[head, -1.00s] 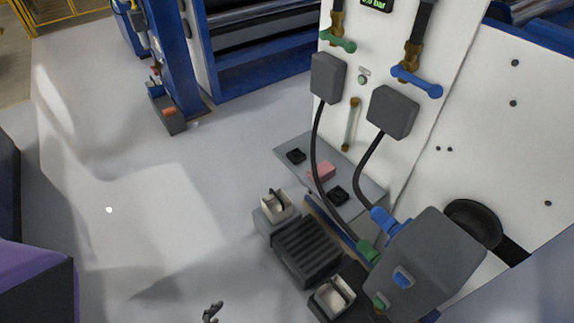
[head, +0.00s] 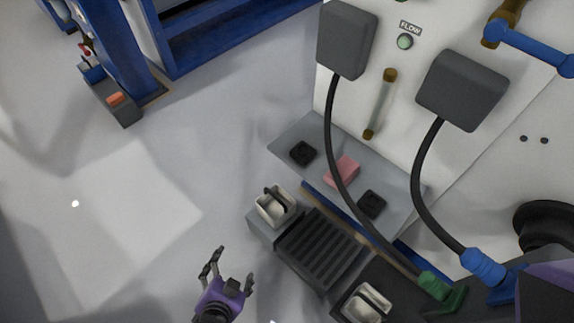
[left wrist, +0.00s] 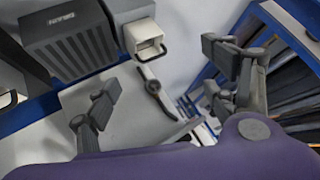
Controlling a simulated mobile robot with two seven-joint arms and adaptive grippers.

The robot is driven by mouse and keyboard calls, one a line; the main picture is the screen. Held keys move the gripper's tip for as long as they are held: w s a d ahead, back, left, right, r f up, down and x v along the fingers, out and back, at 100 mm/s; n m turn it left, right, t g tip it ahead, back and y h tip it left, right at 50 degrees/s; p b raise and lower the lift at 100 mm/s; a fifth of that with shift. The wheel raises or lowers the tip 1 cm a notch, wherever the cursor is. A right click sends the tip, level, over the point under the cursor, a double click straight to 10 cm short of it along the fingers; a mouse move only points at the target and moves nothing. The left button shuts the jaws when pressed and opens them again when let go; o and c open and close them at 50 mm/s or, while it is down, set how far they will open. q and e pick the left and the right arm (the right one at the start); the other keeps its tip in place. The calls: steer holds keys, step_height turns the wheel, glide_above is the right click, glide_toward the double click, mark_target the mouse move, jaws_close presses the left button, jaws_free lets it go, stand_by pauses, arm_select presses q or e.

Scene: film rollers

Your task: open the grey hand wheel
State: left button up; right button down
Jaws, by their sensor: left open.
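No grey hand wheel can be made out for certain. My left gripper (head: 231,268) is open and empty at the lower middle of the head view, left of the ribbed dark grey block (head: 318,249). Its spread fingers also show in the left wrist view (left wrist: 160,82).
Beside the ribbed block are white square sockets (head: 274,207) with wire bails. A grey shelf (head: 300,130) holds a pink block (head: 342,172) and black pads. Two black cables hang from grey boxes on the white panel (head: 350,105). Open floor lies left.

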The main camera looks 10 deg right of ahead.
arm_select(q)
steer(key=w+d+f+n+t+h+b, duration=0.1)
steer(key=w+d+f+n+h+b, duration=0.1)
steer(key=w+d+f+n+b, duration=0.3)
steer(key=w+d+f+n+t+h+b, duration=0.1)
steer(key=w+d+f+n+b, duration=0.5)
steer(key=w+d+n+b, duration=0.7)
steer(key=w+d+f+n+t+h+b, duration=0.1)
steer(key=w+d+f+n+h+b, duration=0.2)
steer(key=w, duration=1.7)
steer(key=shift+w+d+f+n+t+h+b, duration=0.15)
steer(key=shift+d+f+n+b, duration=0.4)
steer(key=shift+d+n+b, duration=0.55)
steer(key=shift+w+d+f+n+t+h+b, duration=0.1)
steer(key=shift+d+f+n+b, duration=0.4)
steer(key=shift+d+n+b, duration=0.6)
steer(key=shift+w+d+f+n+t+h+b, duration=0.15)
steer(key=shift+d+f+n+b, duration=0.5)
steer(key=shift+d+b, duration=0.75)
steer(key=shift+d+r, duration=0.2)
arm_select(e)
steer(key=w+f, duration=0.1)
steer(key=f, duration=1.1)
steer(key=w+d+f, duration=0.1)
steer(key=w+f, duration=0.1)
steer(key=f, duration=1)
steer(key=shift+w+d+f+n, duration=0.2)
steer(key=shift+w+f+n, duration=0.05)
steer(key=shift+f+n, duration=0.15)
